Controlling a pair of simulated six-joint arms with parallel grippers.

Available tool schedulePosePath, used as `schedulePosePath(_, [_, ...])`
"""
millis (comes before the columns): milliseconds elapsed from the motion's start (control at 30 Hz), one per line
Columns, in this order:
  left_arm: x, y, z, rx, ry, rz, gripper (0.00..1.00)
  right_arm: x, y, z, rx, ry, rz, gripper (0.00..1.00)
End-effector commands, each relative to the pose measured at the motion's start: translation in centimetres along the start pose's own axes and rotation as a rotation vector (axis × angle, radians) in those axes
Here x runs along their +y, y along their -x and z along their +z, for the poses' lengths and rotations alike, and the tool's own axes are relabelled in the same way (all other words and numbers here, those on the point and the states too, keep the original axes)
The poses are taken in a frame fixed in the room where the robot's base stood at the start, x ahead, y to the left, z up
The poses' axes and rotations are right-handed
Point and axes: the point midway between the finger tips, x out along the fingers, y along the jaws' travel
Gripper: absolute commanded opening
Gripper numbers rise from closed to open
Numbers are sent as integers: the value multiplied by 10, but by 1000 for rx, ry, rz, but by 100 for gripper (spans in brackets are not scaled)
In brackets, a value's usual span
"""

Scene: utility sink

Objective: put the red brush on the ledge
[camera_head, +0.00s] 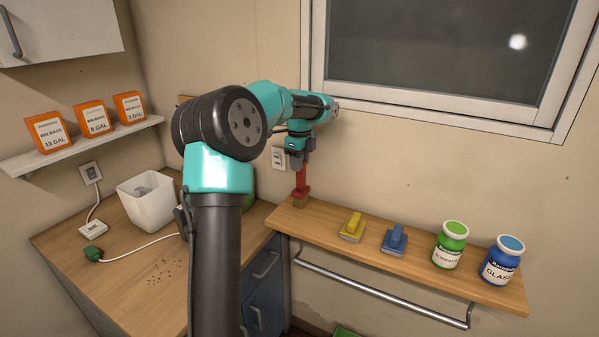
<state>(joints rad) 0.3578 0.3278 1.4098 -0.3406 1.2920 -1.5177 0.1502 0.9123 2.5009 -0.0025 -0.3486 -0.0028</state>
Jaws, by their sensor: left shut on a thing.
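My left arm reaches across the view, and my left gripper (297,162) points down, shut on the red brush (301,181). The brush is upright, with its tan bristle end down at the left end of the wooden ledge (400,252). The bristles look to be at the ledge surface, but I cannot tell whether they touch it. The top of the handle is hidden in the gripper. My right gripper is not in view.
On the ledge, right of the brush, stand a yellow brush (352,228), a blue brush (394,240), a green jar (450,244) and a blue jar (501,261). A metal rail (380,293) runs below. A white bin (146,201) stands on the left counter (130,285).

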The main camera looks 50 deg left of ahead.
Motion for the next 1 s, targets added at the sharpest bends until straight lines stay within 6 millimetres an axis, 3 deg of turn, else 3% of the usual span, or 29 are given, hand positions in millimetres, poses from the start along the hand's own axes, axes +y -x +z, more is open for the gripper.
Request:
schedulePosePath(300, [0, -33, 0, 0, 0, 2, 0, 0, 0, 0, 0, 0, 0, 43])
schedulePosePath(733, [0, -37, 0, 0, 1, 1, 0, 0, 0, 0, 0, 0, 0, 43])
schedulePosePath(767, [0, -37, 0, 0, 1, 1, 38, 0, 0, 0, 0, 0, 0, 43])
schedulePosePath(1000, [0, -37, 0, 0, 0, 1, 61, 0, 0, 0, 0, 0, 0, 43])
